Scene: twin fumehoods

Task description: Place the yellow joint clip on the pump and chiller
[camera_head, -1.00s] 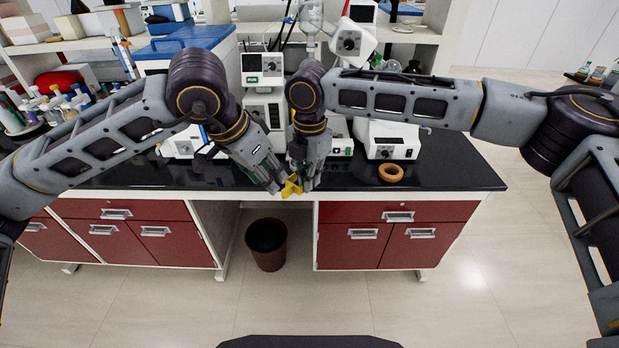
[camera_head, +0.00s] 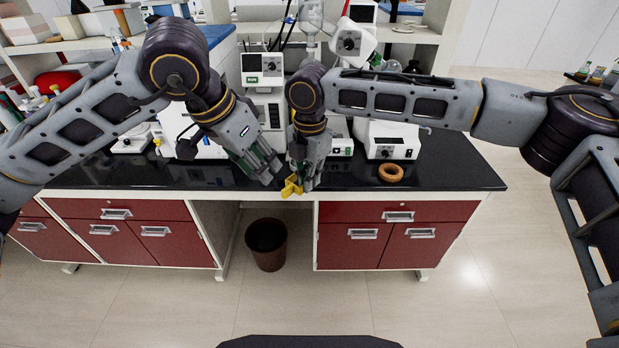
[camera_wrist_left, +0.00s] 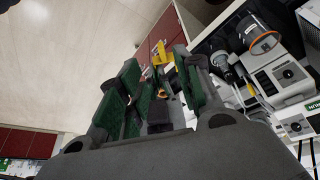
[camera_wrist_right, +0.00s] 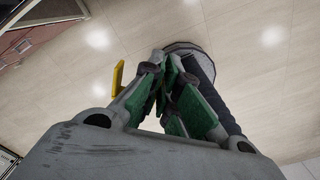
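The yellow joint clip (camera_head: 291,186) is at the fingertips of my right gripper (camera_head: 304,182), above the bench's front edge. The right gripper appears shut on it; the clip sticks out to the left in the right wrist view (camera_wrist_right: 118,78). My left gripper (camera_head: 268,176) is just left of the clip, apart from it, empty. Its fingers are spread in the left wrist view, with the clip (camera_wrist_left: 162,56) beyond them. A tall white unit with a display (camera_head: 262,68) stands behind the grippers; I cannot tell whether it is the pump or chiller.
A white control box (camera_head: 390,140) and a brown ring (camera_head: 391,173) are on the black bench (camera_head: 450,170) at right. A white device (camera_head: 188,135) is behind my left arm. A brown bin (camera_head: 267,244) stands on the floor. The bench's right end is clear.

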